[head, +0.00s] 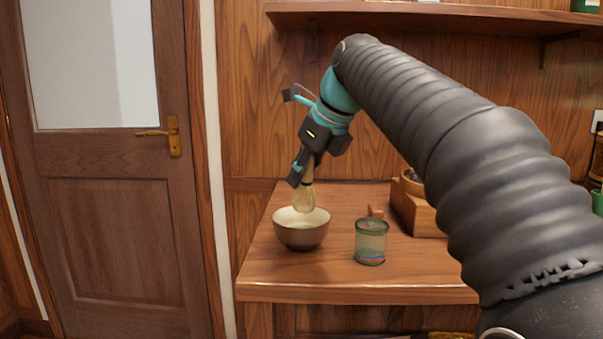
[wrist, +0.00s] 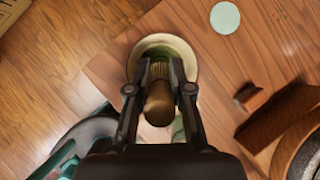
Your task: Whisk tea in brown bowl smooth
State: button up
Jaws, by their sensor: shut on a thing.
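The brown bowl (head: 301,236) stands upright near the left side of the wooden table. My gripper (head: 303,175) is above it and shut on a pale bamboo whisk (head: 305,199), which hangs tines down. The tines are at the bowl's mouth in the head view; how deep they reach is hidden by the rim. In the wrist view the whisk handle (wrist: 158,103) sits between the two fingers of my gripper (wrist: 160,92), with the bowl (wrist: 187,52) beneath. The tea's surface is mostly hidden.
A wooden box (head: 415,212) stands at the back right. A shelf (head: 400,14) runs along the wall above.

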dwell(0.3)
jog(key=shift+r, duration=2.5)
jog(key=shift+a, duration=0.1)
